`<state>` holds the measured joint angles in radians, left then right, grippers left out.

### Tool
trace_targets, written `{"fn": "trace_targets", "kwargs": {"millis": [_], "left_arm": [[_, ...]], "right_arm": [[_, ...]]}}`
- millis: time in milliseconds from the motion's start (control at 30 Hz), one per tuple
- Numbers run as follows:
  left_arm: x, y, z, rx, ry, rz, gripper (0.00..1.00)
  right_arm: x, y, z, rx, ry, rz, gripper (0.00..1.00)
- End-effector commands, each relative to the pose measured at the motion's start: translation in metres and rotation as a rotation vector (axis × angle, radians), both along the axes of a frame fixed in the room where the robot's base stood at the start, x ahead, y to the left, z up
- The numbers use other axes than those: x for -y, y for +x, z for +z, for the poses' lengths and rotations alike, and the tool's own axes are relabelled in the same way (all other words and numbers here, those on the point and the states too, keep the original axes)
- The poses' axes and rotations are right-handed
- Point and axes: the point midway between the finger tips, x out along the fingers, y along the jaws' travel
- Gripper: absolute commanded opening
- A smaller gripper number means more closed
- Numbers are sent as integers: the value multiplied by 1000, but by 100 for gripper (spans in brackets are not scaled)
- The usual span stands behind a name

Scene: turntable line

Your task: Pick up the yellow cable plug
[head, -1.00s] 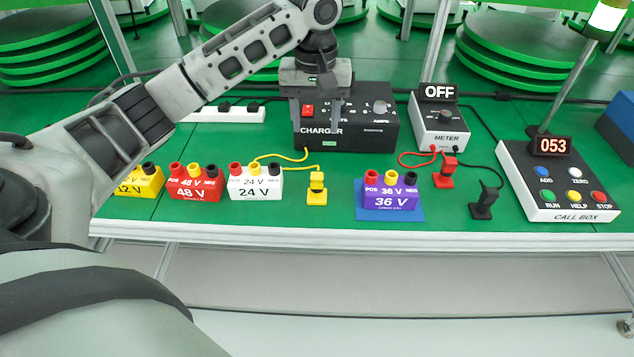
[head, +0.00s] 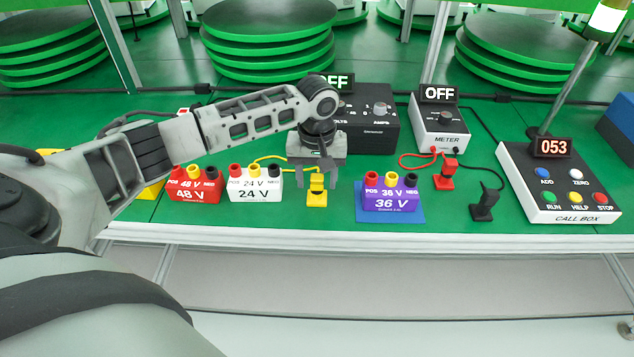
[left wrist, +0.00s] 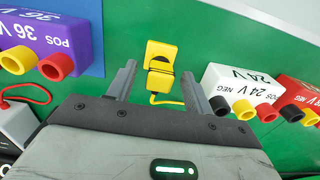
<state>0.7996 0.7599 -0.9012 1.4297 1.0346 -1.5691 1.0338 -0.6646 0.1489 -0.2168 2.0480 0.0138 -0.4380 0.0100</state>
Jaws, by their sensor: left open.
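The yellow cable plug (head: 316,190) stands on the green table between the white 24 V block and the purple 36 V block. Its yellow cable runs back toward the charger. My left gripper (head: 317,177) is above and just behind the plug, pointing down. In the left wrist view the gripper (left wrist: 161,85) is open, with one finger to each side of the yellow plug (left wrist: 160,66). The plug lies ahead of and between the fingertips, and nothing is held. Whether the fingers touch it cannot be told. My right gripper is not in view.
The white 24 V block (head: 254,187) is close on the left, and the purple 36 V block (head: 391,198) on a blue mat is on the right. The charger (head: 375,122) is behind. Red (head: 447,177) and black (head: 484,205) plugs lie further right.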

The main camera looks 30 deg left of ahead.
Motion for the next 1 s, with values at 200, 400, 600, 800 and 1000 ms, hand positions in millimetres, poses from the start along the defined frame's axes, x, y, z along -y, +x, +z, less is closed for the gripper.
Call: {"fn": "trace_targets", "kwargs": {"millis": [200, 400, 600, 800, 1000], "left_arm": [[0, 0, -5, 1, 0, 0, 51], [0, 0, -5, 1, 0, 0, 15], [0, 0, -4, 2, -1, 0, 7], [0, 0, -2, 3, -1, 0, 7], [0, 1, 15, 4, -2, 0, 7]], "right_arm": [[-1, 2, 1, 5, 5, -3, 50], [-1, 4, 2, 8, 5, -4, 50], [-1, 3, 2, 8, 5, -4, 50], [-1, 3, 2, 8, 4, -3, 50], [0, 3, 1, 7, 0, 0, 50]]}}
